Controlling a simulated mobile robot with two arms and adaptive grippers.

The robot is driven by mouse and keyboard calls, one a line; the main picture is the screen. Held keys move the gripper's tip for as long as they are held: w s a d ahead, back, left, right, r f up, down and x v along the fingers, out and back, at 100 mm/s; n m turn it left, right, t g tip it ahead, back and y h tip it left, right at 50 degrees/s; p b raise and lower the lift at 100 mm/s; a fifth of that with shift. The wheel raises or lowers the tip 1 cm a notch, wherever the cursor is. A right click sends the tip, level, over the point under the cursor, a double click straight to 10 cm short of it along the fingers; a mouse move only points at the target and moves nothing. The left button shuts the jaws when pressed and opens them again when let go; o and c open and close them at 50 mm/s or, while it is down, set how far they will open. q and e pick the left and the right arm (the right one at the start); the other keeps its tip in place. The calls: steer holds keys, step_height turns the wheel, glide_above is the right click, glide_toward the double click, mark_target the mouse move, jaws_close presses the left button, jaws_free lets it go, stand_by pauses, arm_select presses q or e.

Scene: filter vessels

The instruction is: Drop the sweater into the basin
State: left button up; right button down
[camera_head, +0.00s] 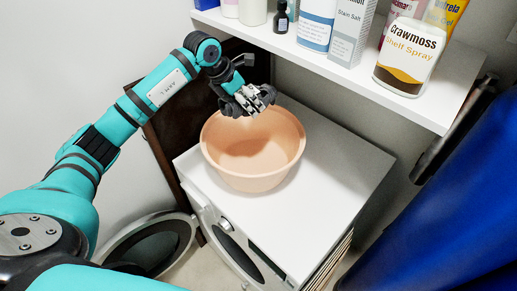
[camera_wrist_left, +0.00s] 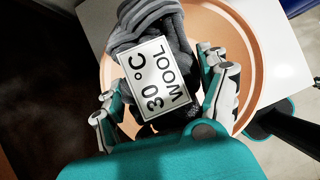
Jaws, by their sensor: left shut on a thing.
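The pink basin (camera_head: 250,172) stands on top of the white washing machine. It also shows behind the gripper in the left wrist view (camera_wrist_left: 262,62). My left gripper (camera_head: 255,100) is over the far rim of the basin, above its opening. In the left wrist view its fingers are closed around the grey knitted sweater (camera_wrist_left: 160,25), which bears a white label (camera_wrist_left: 152,78) reading "30°C WOOL". In the head view the sweater is small and hard to tell from the dark gripper. The basin's visible inside looks empty. My right gripper is not in view.
The washing machine (camera_head: 330,165) has free top surface right of the basin; its round door (camera_head: 150,245) hangs open. A white shelf (camera_head: 330,68) with several bottles and boxes overhangs behind. Blue cloth (camera_head: 450,210) hangs at the right.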

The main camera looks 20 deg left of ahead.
mark_target(231, 98)
arm_select(q)
step_height(231, 98, down, 5)
steer(key=b, duration=0.2)
steer(key=shift+f+b, duration=0.2)
steer(key=shift+b, duration=0.15)
steer(key=shift+s, duration=0.1)
steer(key=o, duration=1.4)
steer(key=shift+o, duration=0.2)
steer(key=v, duration=1.2)
